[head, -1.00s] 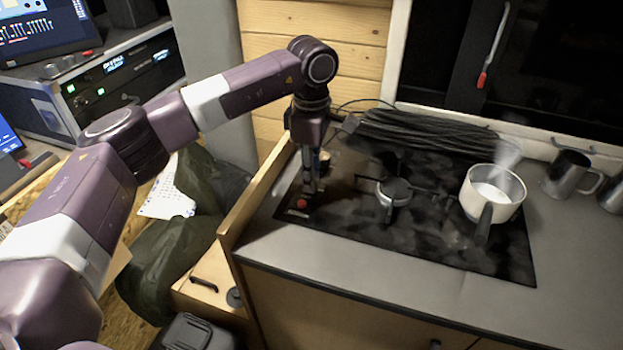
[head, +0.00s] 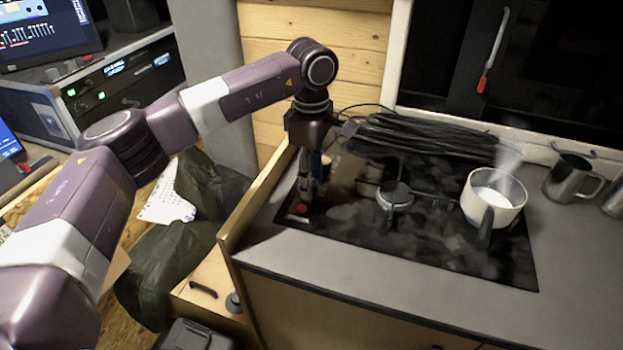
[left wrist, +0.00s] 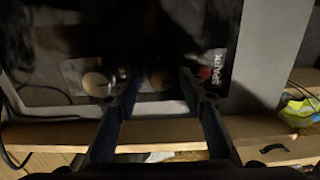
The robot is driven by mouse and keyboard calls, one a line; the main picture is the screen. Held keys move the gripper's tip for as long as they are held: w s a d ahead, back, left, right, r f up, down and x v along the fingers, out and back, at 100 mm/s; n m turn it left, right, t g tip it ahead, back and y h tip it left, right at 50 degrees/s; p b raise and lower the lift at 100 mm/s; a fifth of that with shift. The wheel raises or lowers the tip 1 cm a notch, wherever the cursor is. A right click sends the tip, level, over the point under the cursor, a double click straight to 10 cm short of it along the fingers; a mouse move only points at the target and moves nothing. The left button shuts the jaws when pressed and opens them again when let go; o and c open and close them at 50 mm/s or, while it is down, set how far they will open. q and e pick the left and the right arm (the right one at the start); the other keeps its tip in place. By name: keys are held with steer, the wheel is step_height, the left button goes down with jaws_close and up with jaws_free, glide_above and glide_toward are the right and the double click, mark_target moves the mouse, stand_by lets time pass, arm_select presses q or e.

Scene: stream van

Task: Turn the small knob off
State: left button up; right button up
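The black hob (head: 400,245) has its controls along its left edge. In the left wrist view, a small brownish knob (left wrist: 160,78) sits between my fingertips, and a larger pale knob (left wrist: 95,84) lies left of them. A red button (left wrist: 205,72) beside the word SPARK is just right of my right fingertip. It also shows in the head view (head: 302,208). My left gripper (left wrist: 157,79) points down over the controls with its fingers apart. In the head view, my left gripper (head: 308,190) hides the small knob. Contact with the knob cannot be told. My right gripper is out of view.
A steaming pot (head: 515,203) of white liquid stands on the hob's right, beside a burner (head: 395,193). A black cable bundle (head: 430,135) lies behind. Metal mugs (head: 572,180) stand at right. A wooden edge panel (head: 258,195) rises close left of the hob.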

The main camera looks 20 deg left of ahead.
arm_select(q)
step_height(320, 180, up, 12)
stand_by(0.6)
stand_by(0.4)
